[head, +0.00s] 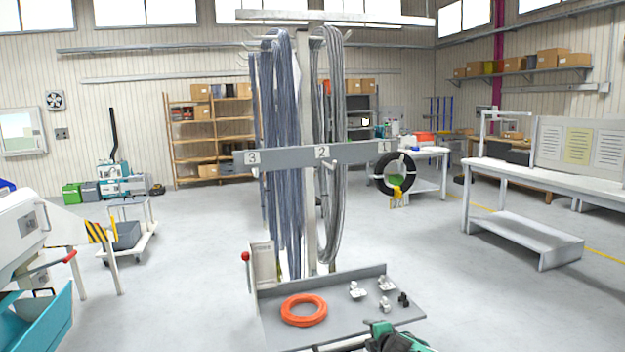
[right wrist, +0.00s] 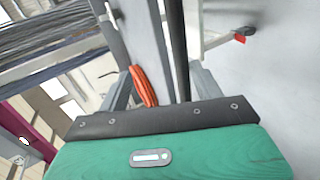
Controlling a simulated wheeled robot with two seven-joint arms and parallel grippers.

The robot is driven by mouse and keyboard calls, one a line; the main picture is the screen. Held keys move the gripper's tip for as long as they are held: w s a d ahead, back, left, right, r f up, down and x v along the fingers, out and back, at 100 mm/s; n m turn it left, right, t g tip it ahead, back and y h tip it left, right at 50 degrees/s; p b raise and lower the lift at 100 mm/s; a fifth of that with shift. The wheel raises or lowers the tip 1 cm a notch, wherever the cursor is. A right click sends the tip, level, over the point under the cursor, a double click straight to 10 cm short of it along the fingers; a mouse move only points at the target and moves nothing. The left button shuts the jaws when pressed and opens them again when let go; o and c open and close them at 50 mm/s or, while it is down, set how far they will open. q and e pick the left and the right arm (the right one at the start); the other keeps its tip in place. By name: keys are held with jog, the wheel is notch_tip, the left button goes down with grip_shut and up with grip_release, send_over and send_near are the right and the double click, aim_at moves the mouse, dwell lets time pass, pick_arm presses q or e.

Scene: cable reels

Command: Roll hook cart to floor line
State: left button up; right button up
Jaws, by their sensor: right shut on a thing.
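The hook cart (head: 307,215) stands upright in the middle of the head view. Its numbered crossbar (head: 350,153) reads 3, 2, 1, with blue-grey and grey cable loops (head: 283,150) hanging behind it. An orange ring (head: 304,310) and small fittings lie on its grey tray (head: 340,327). My right gripper (head: 385,335), green and black, is at the tray's near edge and shut on the cart. In the right wrist view a dark bar (right wrist: 178,45) runs between the fingers; the exact grip is partly hidden. A yellow floor line (head: 602,253) shows at the right. My left gripper is out of view.
A white workbench (head: 510,172) with a low shelf stands at right. A small trolley (head: 130,240) and a striped-edged machine (head: 75,230) are at left. Open grey floor lies on both sides of the cart.

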aim_at(360, 346)
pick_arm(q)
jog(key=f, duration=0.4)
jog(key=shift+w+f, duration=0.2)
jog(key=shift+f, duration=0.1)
pick_arm(e)
jog(key=f, duration=0.1)
jog(key=a+f, duration=0.1)
jog(key=f, duration=0.1)
jog(key=shift+w, duration=0.15)
jog(key=s+a+p, duration=0.1)
jog(key=p, duration=0.1)
jog(key=shift+r+p, duration=0.3)
jog(key=shift+p, duration=0.05)
jog(key=shift+s+a+p, duration=0.25)
jog(key=shift+s+p, duration=0.1)
jog(key=shift+p, duration=0.65)
jog(key=shift+s+a+r+p, duration=0.15)
jog(key=shift+s+p, duration=0.35)
jog(key=shift+p, duration=0.55)
jog(key=shift+s+d+r+p, duration=0.55)
jog(key=shift+s+p, duration=0.15)
jog(key=shift+p, duration=0.5)
pick_arm(q)
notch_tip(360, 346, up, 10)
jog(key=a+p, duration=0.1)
jog(key=p, duration=0.1)
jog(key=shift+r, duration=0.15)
pick_arm(e)
jog(key=shift+v, duration=1.1)
